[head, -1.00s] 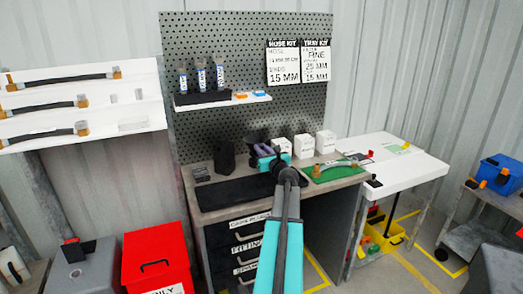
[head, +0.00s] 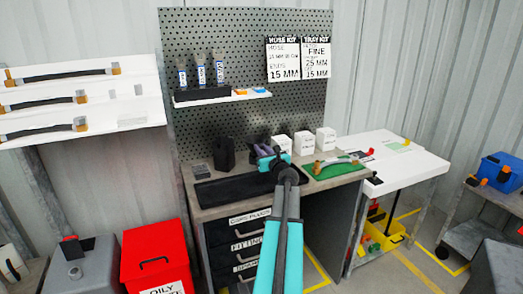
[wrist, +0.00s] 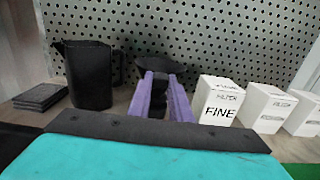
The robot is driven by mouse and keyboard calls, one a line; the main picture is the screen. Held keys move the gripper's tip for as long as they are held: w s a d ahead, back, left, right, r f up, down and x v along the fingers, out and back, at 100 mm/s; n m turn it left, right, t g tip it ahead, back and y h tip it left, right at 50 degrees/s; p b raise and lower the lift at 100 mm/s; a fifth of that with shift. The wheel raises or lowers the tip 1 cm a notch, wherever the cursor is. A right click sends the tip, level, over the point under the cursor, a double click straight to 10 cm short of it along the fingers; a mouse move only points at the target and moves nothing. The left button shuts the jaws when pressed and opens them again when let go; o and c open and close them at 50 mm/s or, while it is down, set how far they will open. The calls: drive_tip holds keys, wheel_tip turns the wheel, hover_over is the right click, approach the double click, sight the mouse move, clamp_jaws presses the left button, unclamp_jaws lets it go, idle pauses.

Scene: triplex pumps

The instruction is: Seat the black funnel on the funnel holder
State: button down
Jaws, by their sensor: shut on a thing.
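My gripper (wrist: 162,95) has purple fingers, which are shut on the black funnel (wrist: 156,64) in the wrist view. The funnel's wide mouth is uppermost and its narrow lower part shows between the fingers. It is in front of the pegboard, between a black jug and the white boxes. In the head view my gripper (head: 266,152) is over the back of the workbench, and my wrist hides much of it. I cannot make out the funnel holder in either view, nor whether the funnel's lower end touches anything.
The black jug (wrist: 88,78) stands left of my gripper. White filter boxes (wrist: 217,100) stand close on the right. A dark mat (head: 232,190) covers the bench front, and a green mat (head: 345,170) with a hose lies right. A shelf (head: 255,95) juts out above.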

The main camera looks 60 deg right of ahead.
drive_tip(key=shift+f+b, duration=0.6)
drive_tip(key=shift+f, duration=0.1)
drive_tip(key=c, duration=1.5)
unclamp_jaws()
drive_tip(key=shift+c, duration=0.2)
drive_tip(key=shift+s+a, duration=0.1)
drive_tip(key=shift+s, duration=0.05)
drive_tip(key=shift+b+v, duration=0.65)
drive_tip(key=shift+v, duration=6.1)
